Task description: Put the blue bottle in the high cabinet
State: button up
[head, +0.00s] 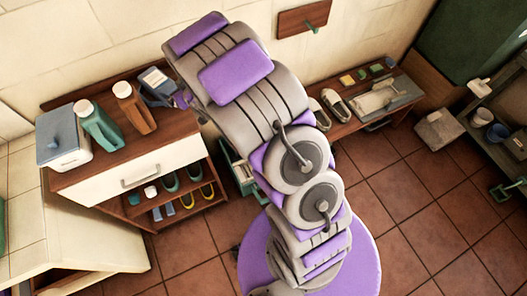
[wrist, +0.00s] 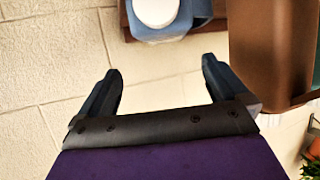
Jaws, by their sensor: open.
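The blue bottle (head: 153,78) with a pale top stands at the right end of the wooden cabinet's top (head: 75,178), partly hidden by my gripper (head: 166,99). In the wrist view the blue bottle (wrist: 185,25) shows its round white cap at the top edge, beyond my fingertips. My gripper (wrist: 160,80) is open, with nothing between its fingers, and apart from the bottle in that view. I cannot tell which piece of furniture is the high cabinet.
A brown bottle (head: 134,108) stands close to the left of the blue one; the wrist view shows a brown surface (wrist: 270,50) at the right. A green bottle (head: 98,127) and a blue-grey box (head: 62,143) stand further left.

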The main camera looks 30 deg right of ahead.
jog(key=s+d+r+m+g+h, duration=0.2)
jog(key=s+d+r+g+h, duration=0.15)
jog(key=s+d, duration=0.35)
jog(key=s+d+r+m+g+h, duration=0.1)
jog(key=s+d+r+g+h, duration=0.15)
jog(key=s+d+r, duration=0.45)
jog(key=s+a+r+g, duration=0.1)
jog(key=s+g, duration=0.1)
jog(key=s, duration=0.9)
jog(key=s+a+r+g+y, duration=0.1)
jog(key=s+a+r+g, duration=0.1)
jog(key=s, duration=0.9)
jog(key=s+a+r+m+g, duration=0.1)
jog(key=s+g, duration=0.3)
jog(key=s, duration=0.7)
jog(key=shift+s+a+r+y, duration=0.25)
jog(key=shift+a+r+y, duration=0.05)
jog(key=shift+y, duration=0.1)
jog(key=shift+c, duration=0.4)
